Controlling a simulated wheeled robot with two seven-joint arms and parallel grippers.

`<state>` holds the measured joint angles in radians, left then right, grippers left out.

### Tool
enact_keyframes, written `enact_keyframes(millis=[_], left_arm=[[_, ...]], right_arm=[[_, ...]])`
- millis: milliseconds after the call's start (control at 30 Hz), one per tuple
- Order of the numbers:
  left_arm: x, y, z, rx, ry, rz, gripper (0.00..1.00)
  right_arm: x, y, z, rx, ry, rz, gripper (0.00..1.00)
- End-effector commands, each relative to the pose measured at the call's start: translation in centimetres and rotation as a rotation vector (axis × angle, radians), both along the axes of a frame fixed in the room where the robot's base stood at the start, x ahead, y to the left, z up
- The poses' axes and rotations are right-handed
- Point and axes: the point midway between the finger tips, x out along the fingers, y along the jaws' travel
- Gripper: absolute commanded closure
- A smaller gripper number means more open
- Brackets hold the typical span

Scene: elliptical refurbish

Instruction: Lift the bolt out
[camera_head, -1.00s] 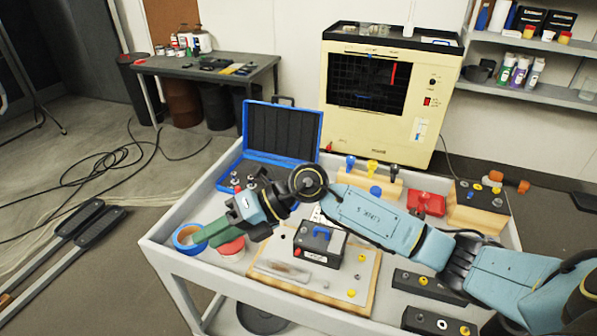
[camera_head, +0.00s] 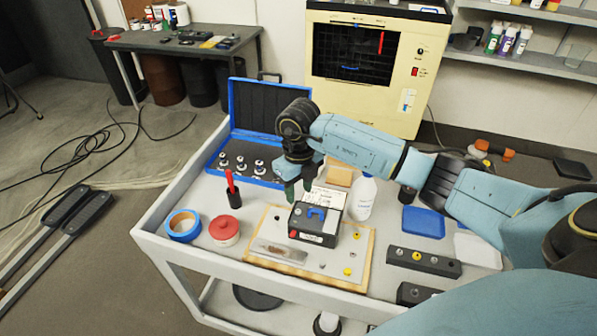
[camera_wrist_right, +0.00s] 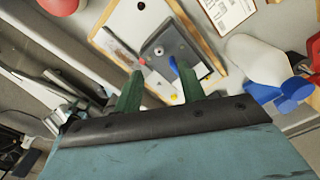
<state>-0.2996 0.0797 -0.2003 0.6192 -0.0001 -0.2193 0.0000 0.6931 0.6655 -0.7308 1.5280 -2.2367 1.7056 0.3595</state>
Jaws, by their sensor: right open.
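A black box (camera_head: 303,222) with a blue clip (camera_head: 318,213) on top and a red button sits on a wood-edged board (camera_head: 366,262). In the right wrist view the box (camera_wrist_right: 172,45) has a small round silver piece (camera_wrist_right: 158,51) on its face; I cannot tell if this is the bolt. Small yellow bolt-like pieces (camera_head: 348,271) sit on the board. My right gripper (camera_head: 298,190) is above and behind the box, fingers down. Its green fingers (camera_wrist_right: 160,70) are apart and empty, pointing toward the box. My left gripper is not in view.
An open blue case (camera_head: 275,108) with several silver pieces stands behind. Blue tape (camera_head: 184,227), a red-lidded tub (camera_head: 224,231) and a red-handled tool in a black cup (camera_head: 234,196) stand left of the board. A white bottle (camera_head: 362,200) stands right of the box.

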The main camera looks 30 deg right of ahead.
Motion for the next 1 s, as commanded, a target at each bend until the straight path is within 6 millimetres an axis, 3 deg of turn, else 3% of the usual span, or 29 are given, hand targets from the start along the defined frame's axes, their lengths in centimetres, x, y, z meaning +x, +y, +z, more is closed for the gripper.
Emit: enact_keyframes(millis=[100,333,767,1000], left_arm=[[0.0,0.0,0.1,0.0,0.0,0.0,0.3],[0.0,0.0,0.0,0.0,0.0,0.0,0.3],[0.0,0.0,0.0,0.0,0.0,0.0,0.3],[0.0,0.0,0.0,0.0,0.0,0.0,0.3]], right_arm=[[-0.1,0.1,-2.4,0.001,0.003,-0.001,0.6],[0.0,0.1,-5.6,0.003,0.0,0.0,0.6],[0.0,0.0,-6.6,0.002,-0.001,0.001,0.6],[0.0,0.0,-6.6,0.002,-0.001,0.001,0.88]])
